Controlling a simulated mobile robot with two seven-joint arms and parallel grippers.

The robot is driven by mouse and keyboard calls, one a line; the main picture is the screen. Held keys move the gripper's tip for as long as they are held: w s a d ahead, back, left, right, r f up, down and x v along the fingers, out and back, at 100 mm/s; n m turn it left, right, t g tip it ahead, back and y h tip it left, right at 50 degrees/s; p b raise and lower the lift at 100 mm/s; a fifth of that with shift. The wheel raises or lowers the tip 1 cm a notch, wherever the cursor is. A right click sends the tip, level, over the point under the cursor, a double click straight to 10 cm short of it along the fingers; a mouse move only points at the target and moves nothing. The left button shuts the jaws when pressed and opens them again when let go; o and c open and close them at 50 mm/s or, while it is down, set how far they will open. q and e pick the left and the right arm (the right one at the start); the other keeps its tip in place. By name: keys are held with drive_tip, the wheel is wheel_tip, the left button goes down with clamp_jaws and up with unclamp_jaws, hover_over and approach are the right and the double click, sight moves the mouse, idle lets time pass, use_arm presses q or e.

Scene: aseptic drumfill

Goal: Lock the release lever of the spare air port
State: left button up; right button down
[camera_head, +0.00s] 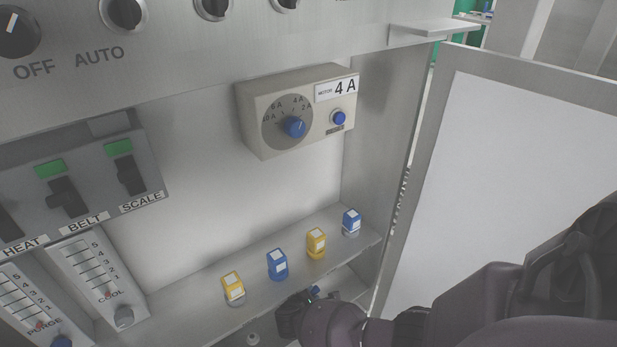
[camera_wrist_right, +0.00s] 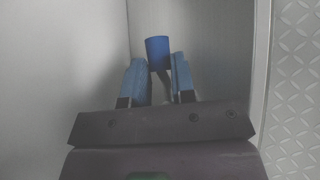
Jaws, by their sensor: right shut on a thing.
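My right gripper (camera_head: 311,294) reaches in from the lower right, just below the shelf in the cabinet. In the right wrist view the two blue fingers of my right gripper (camera_wrist_right: 158,74) are shut on a blue cylindrical grip (camera_wrist_right: 158,50), which looks like the release lever's handle. A grey stem shows between the fingers. The air port and the lever's lower part are hidden, so the lever's position cannot be told. My left gripper is not in view.
A shelf (camera_head: 205,319) carries yellow and blue capped pieces, including a blue one (camera_head: 277,265) and a yellow one (camera_head: 316,243), close above my right gripper. A motor dial box (camera_head: 297,109) is on the back wall. An open door (camera_head: 520,170) stands to the right.

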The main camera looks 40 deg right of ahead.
drive_tip(key=shift+s+a+m+g, duration=0.1)
drive_tip(key=shift+s+m+g, duration=0.05)
drive_tip(key=shift+m+g, duration=0.35)
drive_tip(key=c, duration=0.9)
unclamp_jaws()
drive_tip(key=shift+c, duration=0.2)
drive_tip(key=shift+a+r, duration=0.15)
drive_tip(key=shift+r, duration=0.05)
drive_tip(key=p+v, duration=0.1)
drive_tip(key=v, duration=0.3)
drive_tip(key=p+v, duration=0.1)
drive_tip(key=shift+a+r+p, duration=0.25)
drive_tip(key=shift+r+p, duration=0.1)
drive_tip(key=shift+r, duration=0.05)
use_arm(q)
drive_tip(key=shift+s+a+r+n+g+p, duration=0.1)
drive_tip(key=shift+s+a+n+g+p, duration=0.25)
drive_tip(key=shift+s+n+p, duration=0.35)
use_arm(e)
drive_tip(key=v, duration=0.4)
drive_tip(key=shift+s+a+f, duration=0.2)
drive_tip(key=shift+a, duration=0.15)
